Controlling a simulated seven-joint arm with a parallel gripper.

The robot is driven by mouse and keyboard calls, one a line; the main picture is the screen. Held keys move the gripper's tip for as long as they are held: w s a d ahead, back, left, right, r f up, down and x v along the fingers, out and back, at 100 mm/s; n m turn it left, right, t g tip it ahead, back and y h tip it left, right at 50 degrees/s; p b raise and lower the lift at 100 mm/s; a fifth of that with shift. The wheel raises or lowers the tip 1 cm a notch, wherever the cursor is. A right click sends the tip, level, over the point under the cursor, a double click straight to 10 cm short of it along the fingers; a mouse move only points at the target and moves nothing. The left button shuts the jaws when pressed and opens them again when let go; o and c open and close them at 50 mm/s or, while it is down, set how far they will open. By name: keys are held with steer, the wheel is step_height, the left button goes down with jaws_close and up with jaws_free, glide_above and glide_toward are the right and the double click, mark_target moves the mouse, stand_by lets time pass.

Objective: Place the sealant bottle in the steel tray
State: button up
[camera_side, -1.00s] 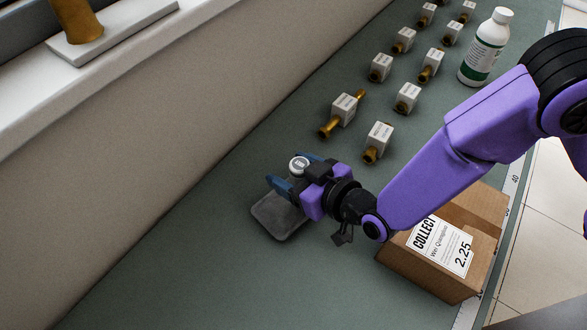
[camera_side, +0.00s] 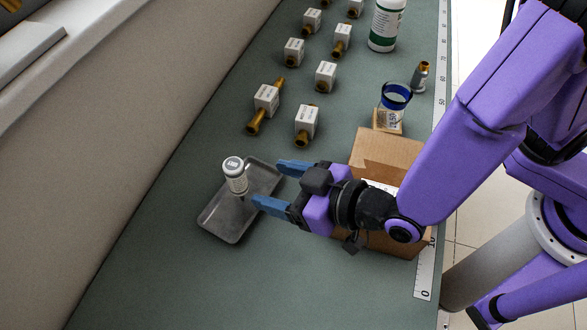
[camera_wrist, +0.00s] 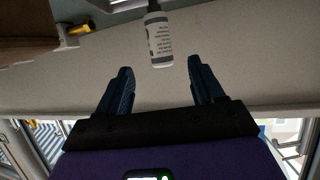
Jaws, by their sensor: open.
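The tray is a shallow grey dish on the green bench. My gripper (camera_side: 268,183) is open and empty, to the right of the bottle. Its blue fingers point toward the bottle and a gap shows between them and it. In the wrist view the bottle (camera_wrist: 158,40) is ahead of my open fingers (camera_wrist: 159,68); its dark cap is at the top edge.
A cardboard box (camera_side: 385,150) sits behind and beneath my wrist on the right. Several brass fittings with white tags (camera_side: 306,122) stand farther back, with a blue-rimmed container (camera_side: 394,98) and a white-green bottle (camera_side: 386,25). A wall borders the left. The front bench is clear.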

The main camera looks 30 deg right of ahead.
steer(key=shift+d, duration=0.1)
steer(key=s+d+r+n+g, duration=0.1)
steer(key=s+d+g, duration=0.1)
steer(key=d, duration=0.3)
steer(key=s+d+r+n+g+h, duration=0.1)
steer(key=s+d+g, duration=0.1)
steer(key=d+g, duration=0.2)
steer(key=s+d+r+n+g, duration=0.1)
steer(key=s+d+r+g, duration=0.1)
steer(key=d, duration=0.4)
steer(key=shift+s+n+g, duration=0.25)
steer(key=shift+n+g, duration=0.15)
steer(key=shift+g, duration=0.5)
steer(key=s+d+r+n+h, duration=0.1)
steer(key=s+d+h, duration=0.1)
steer(key=d, duration=0.8)
steer(key=s+d+r+n+g+h, duration=0.1)
steer(key=d+h, duration=0.3)
steer(key=d, duration=0.7)
steer(key=shift+s+r, duration=0.8)
steer(key=shift+s, duration=0.05)
